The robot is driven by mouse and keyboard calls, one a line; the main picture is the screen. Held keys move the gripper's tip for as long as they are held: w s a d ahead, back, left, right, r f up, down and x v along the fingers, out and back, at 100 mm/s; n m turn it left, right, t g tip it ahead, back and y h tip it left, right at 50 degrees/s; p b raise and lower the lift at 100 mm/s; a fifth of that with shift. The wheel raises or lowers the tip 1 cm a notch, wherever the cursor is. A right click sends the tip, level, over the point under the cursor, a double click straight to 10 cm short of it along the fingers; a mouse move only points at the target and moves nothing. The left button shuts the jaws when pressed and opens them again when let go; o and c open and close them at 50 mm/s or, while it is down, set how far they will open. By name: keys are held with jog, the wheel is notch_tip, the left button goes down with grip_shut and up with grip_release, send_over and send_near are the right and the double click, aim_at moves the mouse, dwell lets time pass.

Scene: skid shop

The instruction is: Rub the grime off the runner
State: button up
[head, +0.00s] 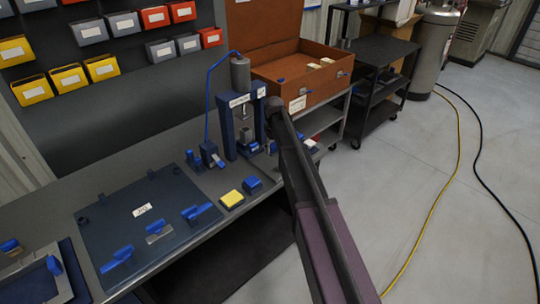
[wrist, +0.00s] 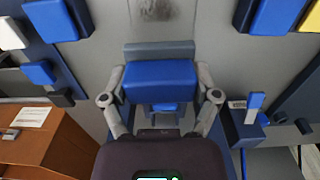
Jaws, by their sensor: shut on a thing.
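My gripper (wrist: 160,84) is shut on a blue block (wrist: 158,72) with a grey strip along its far edge. The two fingers clasp it from left and right in the wrist view. A dark speckled patch of grime (wrist: 155,9) lies on a grey surface (wrist: 205,45), which I take to be the runner, at the top of the wrist view. The held block is apart from the patch in the picture; I cannot tell whether it touches the surface. In the head view my arm reaches to the blue press, and its end is largely hidden there.
A blue press (head: 240,120) stands on the bench (head: 60,205). A dark board (head: 145,240) with blue-handled pieces lies left. A yellow-topped block (head: 231,199) and a small blue block (head: 252,184) sit near the front edge. A brown open case (head: 300,80) stands behind right.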

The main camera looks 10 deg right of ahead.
jog(key=s, duration=0.1)
jog(key=s+a, duration=0.1)
jog(key=s, duration=0.3)
jog(key=shift+a+f+b, duration=0.3)
jog(key=shift+f+b, duration=0.05)
jog(key=shift+f, duration=0.05)
